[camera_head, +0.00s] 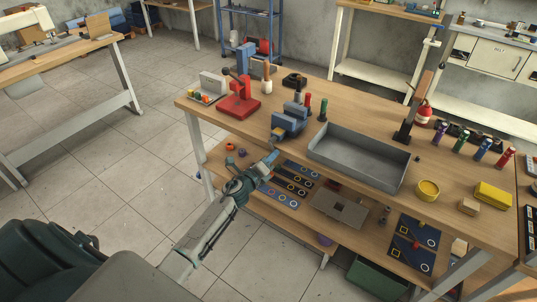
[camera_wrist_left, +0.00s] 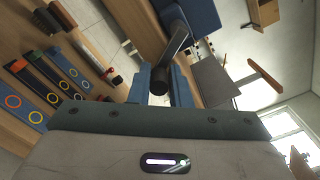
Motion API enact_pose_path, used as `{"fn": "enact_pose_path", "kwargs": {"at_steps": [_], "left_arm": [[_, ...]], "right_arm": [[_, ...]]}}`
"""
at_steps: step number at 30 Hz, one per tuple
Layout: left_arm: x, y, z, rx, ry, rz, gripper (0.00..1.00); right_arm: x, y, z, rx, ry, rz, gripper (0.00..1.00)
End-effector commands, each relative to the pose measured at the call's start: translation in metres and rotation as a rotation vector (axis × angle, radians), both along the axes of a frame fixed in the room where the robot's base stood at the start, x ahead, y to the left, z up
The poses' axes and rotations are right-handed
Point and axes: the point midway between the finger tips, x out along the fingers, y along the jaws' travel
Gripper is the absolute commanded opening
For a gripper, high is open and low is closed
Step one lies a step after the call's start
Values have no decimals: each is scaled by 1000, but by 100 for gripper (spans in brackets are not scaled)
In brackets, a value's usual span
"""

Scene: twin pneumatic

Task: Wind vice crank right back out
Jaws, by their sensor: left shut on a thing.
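The blue vice (camera_head: 289,122) stands at the near edge of the workbench, left of the grey tray. It also shows at the top of the left wrist view (camera_wrist_left: 202,14). Its dark crank (camera_wrist_left: 172,48) sticks out from the vice towards the wrist camera and ends in a round black knob. My left gripper (camera_head: 271,157) reaches up to the front of the vice. In the left wrist view its blue fingers (camera_wrist_left: 161,76) lie on both sides of the crank handle, shut on it. The crank is hard to make out in the head view. My right gripper is not in view.
A grey tray (camera_head: 352,163) stands right of the vice, and a red press (camera_head: 238,104) stands to its left. The lower shelf holds dark tool mats (camera_head: 290,181) below my left gripper. The floor left of the bench (camera_head: 110,150) is clear.

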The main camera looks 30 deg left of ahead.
Motion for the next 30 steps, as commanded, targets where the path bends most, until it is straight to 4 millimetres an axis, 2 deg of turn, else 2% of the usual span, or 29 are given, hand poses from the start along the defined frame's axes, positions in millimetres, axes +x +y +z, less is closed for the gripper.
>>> {"fn": "enact_pose_path", "kwargs": {"at_steps": [1,11,18,30], "left_arm": [[1,-1,6,-46,2,2,0],[0,-11,16,-356,27,2,0],[-1,-16,24,-582,45,2,0],[-1,-19,34,-881,70,3,0]], "right_arm": [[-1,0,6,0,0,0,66],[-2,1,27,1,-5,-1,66],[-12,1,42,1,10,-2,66],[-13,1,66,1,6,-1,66]]}}
